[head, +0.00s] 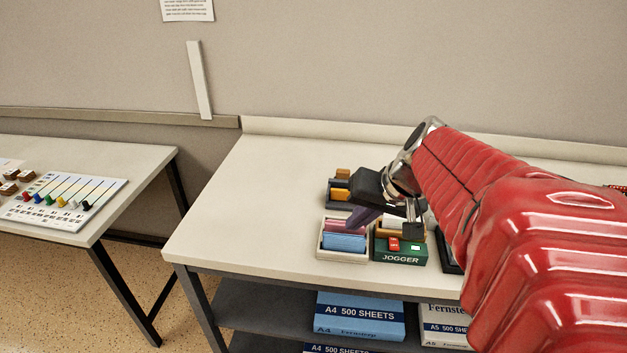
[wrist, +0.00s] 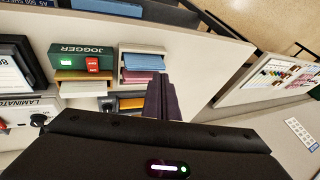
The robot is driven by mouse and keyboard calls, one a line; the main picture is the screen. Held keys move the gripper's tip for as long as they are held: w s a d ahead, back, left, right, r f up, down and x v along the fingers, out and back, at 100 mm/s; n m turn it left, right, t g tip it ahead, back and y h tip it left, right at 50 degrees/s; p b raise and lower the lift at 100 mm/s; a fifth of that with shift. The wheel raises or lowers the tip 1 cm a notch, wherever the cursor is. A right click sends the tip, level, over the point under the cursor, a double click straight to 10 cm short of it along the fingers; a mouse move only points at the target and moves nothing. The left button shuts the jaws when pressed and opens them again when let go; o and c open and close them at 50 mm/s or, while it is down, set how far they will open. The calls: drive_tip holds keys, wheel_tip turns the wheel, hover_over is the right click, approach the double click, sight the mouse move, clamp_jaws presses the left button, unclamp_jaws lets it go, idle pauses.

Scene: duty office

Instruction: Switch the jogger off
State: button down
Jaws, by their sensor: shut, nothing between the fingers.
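The jogger (head: 400,256) is a green box labelled JOGGER near the front edge of the table, with paper in its top. On its front are a red rocker switch (head: 393,244) and a small lit lamp at right. In the wrist view the jogger (wrist: 85,51) is at upper left, its switch (wrist: 92,65) shows red and its lamp (wrist: 66,62) glows green. My gripper (head: 356,222) is shut and empty, its purple fingers above the tray left of the jogger, apart from the switch. The fingertips also show in the wrist view (wrist: 160,82).
A tray (head: 321,250) with blue and pink pads stands just left of the jogger. A laminator (wrist: 28,113) is beyond it in the wrist view. The tabletop (head: 250,210) to the left is clear. A second table (head: 145,165) carries a board with coloured sliders.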

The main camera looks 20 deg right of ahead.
sight(397, 247)
drive_tip(key=d+m+t, duration=0.1)
drive_tip(key=d+m, duration=0.2)
drive_tip(key=d, duration=1)
drive_tip(key=shift+w+d+t, duration=0.15)
drive_tip(key=shift+w+t, duration=0.25)
drive_tip(key=shift+w, duration=0.05)
drive_tip(key=shift+f, duration=0.15)
drive_tip(key=shift+s+a+f, duration=0.15)
drive_tip(key=shift+s+f, duration=0.05)
drive_tip(key=shift+f, duration=1.25)
drive_tip(key=shift+s+a+f, duration=0.15)
drive_tip(key=shift+s+f, duration=0.05)
drive_tip(key=shift+f, duration=1.25)
drive_tip(key=shift+s+a+f, duration=0.15)
drive_tip(key=shift+s+f, duration=0.05)
drive_tip(key=shift+f, duration=1.25)
drive_tip(key=shift+s+a+f, duration=0.1)
drive_tip(key=shift+s+f, duration=0.1)
drive_tip(key=shift+f, duration=0.5)
drive_tip(key=shift+r, duration=0.2)
drive_tip(key=shift+w+r, duration=0.1)
drive_tip(key=shift+r, duration=0.5)
drive_tip(key=shift+r, duration=0.15)
drive_tip(key=shift+w+d+r, duration=0.1)
drive_tip(key=shift+r, duration=0.65)
drive_tip(key=shift+w+d+r, duration=0.15)
drive_tip(key=shift+r, duration=0.65)
drive_tip(key=shift+w+d+r, duration=0.1)
drive_tip(key=shift+r, duration=0.65)
